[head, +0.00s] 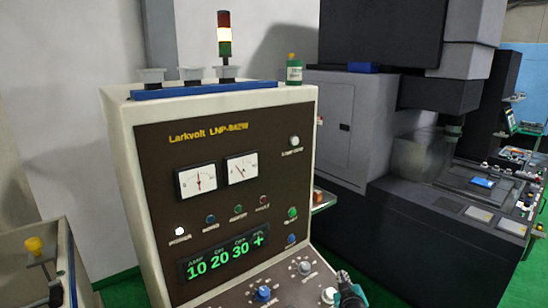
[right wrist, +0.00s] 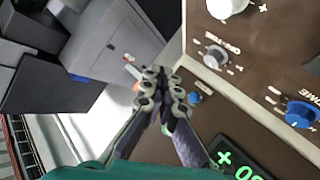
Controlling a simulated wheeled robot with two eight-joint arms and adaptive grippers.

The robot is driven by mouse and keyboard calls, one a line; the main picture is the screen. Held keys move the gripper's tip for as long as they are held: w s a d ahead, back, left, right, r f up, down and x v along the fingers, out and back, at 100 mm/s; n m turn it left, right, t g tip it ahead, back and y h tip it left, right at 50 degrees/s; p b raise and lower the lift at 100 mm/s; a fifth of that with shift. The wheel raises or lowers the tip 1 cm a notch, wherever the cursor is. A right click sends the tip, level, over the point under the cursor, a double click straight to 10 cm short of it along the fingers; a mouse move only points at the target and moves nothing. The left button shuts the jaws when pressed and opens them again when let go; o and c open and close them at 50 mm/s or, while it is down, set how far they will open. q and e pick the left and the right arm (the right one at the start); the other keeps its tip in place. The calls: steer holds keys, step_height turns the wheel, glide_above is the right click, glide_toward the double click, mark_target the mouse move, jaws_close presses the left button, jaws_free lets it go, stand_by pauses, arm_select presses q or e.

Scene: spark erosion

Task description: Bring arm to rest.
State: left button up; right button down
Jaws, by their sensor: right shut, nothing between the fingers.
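My right gripper (head: 346,284) shows at the bottom of the head view, in front of the lower right part of the control cabinet's panel. In the right wrist view my right gripper (right wrist: 160,82) has its fingers together, with nothing between them. The cabinet (head: 225,135) has two needle gauges, a green display (head: 222,257) reading 10 20 30 +, and several knobs and buttons. In the right wrist view a blue knob (right wrist: 300,114) and a grey knob (right wrist: 215,55) lie to the right of the fingers. I cannot tell whether the fingers touch the panel. My left gripper is not in view.
A large grey machine (head: 410,215) stands to the right behind the cabinet. A beige unit with a yellow knob (head: 34,246) is at the lower left. Green floor (head: 380,285) shows at the lower right.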

steer(key=s+a+f+m+g+b, duration=0.1)
steer(key=s+f+b, duration=0.3)
steer(key=s, duration=0.7)
steer(key=s+a+f+m+g+b, duration=0.2)
steer(key=s+f+g+b, duration=0.2)
steer(key=s, duration=0.7)
steer(key=s+a+f+m+g+y+b, duration=0.1)
steer(key=s+f+g+b, duration=0.1)
steer(key=s+f+b, duration=0.3)
steer(key=s+b, duration=0.3)
steer(key=s, duration=0.3)
steer(key=shift+s+a+f+g, duration=0.2)
steer(key=shift+a+f+g, duration=0.1)
steer(key=shift+a, duration=0.05)
